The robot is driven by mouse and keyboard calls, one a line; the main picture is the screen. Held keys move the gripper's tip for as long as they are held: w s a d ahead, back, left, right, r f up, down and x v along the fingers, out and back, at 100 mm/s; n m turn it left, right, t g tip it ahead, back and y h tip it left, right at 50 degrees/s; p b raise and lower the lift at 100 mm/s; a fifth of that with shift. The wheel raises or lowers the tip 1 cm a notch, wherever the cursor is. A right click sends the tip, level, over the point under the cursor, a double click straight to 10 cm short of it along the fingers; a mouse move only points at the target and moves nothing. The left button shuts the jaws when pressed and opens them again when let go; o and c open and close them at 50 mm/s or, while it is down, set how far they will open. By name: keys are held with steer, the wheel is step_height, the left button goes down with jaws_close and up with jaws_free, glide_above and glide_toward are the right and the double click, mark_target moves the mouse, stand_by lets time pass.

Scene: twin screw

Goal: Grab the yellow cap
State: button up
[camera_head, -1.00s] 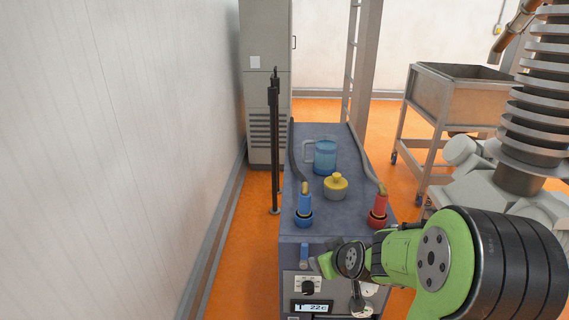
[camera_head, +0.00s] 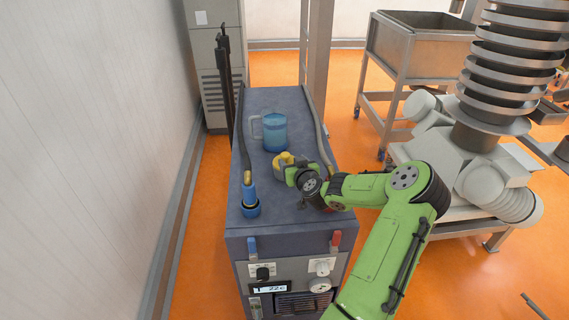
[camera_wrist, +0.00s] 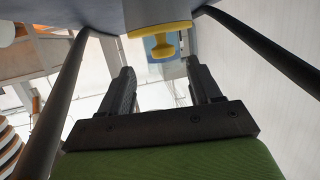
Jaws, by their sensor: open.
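The yellow cap (camera_head: 284,159) is on the dark blue top of the machine (camera_head: 262,103), partly hidden behind my gripper (camera_head: 292,174) in the head view. In the wrist view the yellow cap (camera_wrist: 160,41) shows as a wide rim with a knob, at the upper middle. My gripper (camera_wrist: 163,73) has its two black fingers spread apart with nothing between them. The cap lies beyond the fingertips, roughly lined up with the gap. I see no contact.
A blue mug (camera_head: 270,133) stands just behind the cap. A metal cart (camera_head: 418,42) stands at the back right.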

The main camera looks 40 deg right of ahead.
mark_target(286, 156)
steer(key=shift+w+d+f+p, duration=0.1)
steer(key=shift+w+d+p, duration=0.05)
steer(key=shift+w, duration=0.25)
steer(key=shift+w+d+p, duration=0.1)
steer(key=shift+w+p, duration=0.05)
steer(key=shift+w, duration=0.25)
steer(key=p+x, duration=0.1)
steer(key=x, duration=0.3)
steer(key=shift+w+d, duration=0.1)
steer(key=shift+w, duration=0.05)
steer(key=shift+c, duration=0.3)
jaws_close()
